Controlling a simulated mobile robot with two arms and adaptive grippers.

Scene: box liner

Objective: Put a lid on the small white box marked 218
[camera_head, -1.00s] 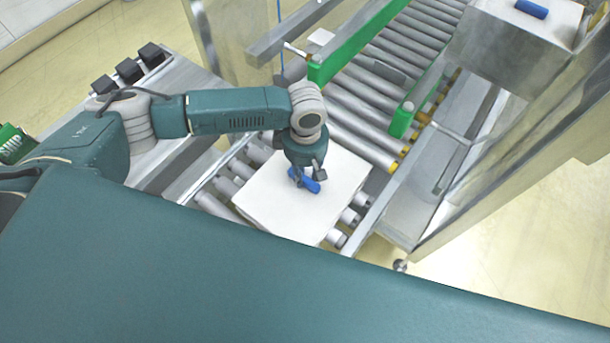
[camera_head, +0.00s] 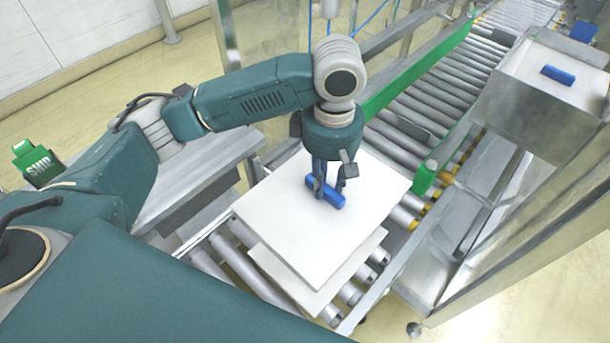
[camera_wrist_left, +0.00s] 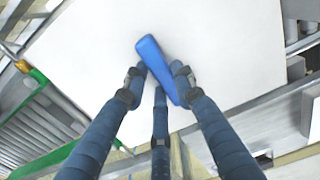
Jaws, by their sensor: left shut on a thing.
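My left gripper (camera_head: 330,188) is shut on the blue handle (camera_head: 325,191) of a flat white lid (camera_head: 285,230). The gripper points down at the middle of the lid. The lid's near edge stands off from a second white surface (camera_head: 318,298) below it, on the rollers. Most of that lower surface is hidden, and I cannot tell if it is a box or another lid. In the left wrist view the fingers close around the blue handle (camera_wrist_left: 158,65) over the white lid (camera_wrist_left: 215,40). No marking 218 is readable. My right gripper is not in view.
A roller conveyor (camera_head: 440,95) with green side rails (camera_head: 418,70) runs to the back right. A metal bin (camera_head: 520,115) at the right holds a white panel with another blue handle (camera_head: 558,75). A metal post (camera_head: 228,50) stands behind my left arm.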

